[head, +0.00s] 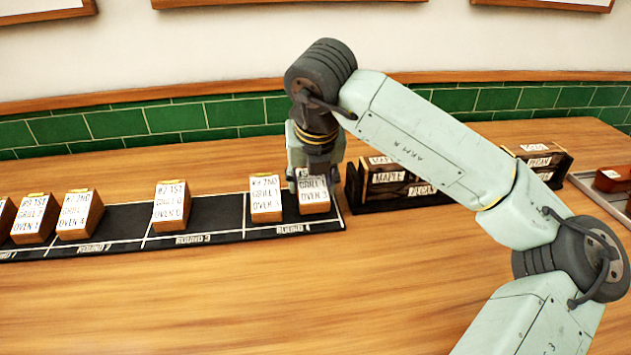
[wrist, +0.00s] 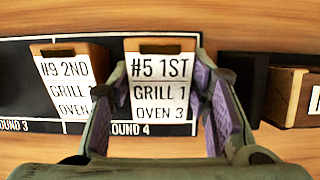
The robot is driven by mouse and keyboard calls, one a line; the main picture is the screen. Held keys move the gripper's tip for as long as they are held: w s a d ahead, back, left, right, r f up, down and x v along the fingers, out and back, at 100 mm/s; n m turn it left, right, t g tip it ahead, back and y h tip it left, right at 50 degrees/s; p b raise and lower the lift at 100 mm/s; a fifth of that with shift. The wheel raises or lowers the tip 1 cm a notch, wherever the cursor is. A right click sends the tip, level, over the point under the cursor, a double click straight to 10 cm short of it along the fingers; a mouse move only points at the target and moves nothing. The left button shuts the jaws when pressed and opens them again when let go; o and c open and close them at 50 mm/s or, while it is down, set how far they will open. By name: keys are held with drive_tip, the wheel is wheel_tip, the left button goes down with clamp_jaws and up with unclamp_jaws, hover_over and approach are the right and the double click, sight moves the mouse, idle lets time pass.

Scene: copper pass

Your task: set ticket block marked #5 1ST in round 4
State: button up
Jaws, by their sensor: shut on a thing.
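The ticket block marked #5 1ST, GRILL 1, OVEN 3 (wrist: 160,85) is between the two purple-padded fingers of my gripper (wrist: 160,108), which is shut on it. In the head view the block (head: 314,194) is upright at the right end of the black rail (head: 220,215), over the ROUND 4 section. It looks level with the rail, but I cannot tell whether it touches the bottom. The block marked #9 2ND (wrist: 75,82) stands just left of it in the same section, with a narrow gap between them. My gripper (head: 314,178) is partly hidden behind the #5 block.
More ticket blocks stand left on the rail, including one marked 1ST (head: 171,207) and another marked 2ND (head: 80,215). A dark rack with labelled blocks (head: 388,185) is close to the right of the rail. The wooden counter in front (head: 200,300) is clear.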

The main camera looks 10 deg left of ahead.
sight(316, 204)
drive_tip(key=shift+w+d+f, duration=0.1)
drive_tip(key=shift+w+f, duration=0.05)
drive_tip(key=shift+f, duration=0.2)
drive_tip(key=shift+r, duration=0.1)
drive_tip(key=shift+f, duration=0.25)
drive_tip(key=o, duration=1.2)
drive_tip(key=shift+r, duration=0.1)
drive_tip(key=shift+r, duration=0.4)
drive_tip(key=p+v, duration=0.4)
drive_tip(key=v, duration=0.7)
drive_tip(key=shift+s+r+p, duration=0.2)
drive_tip(key=shift+s+p, duration=0.05)
drive_tip(key=shift+p, duration=0.05)
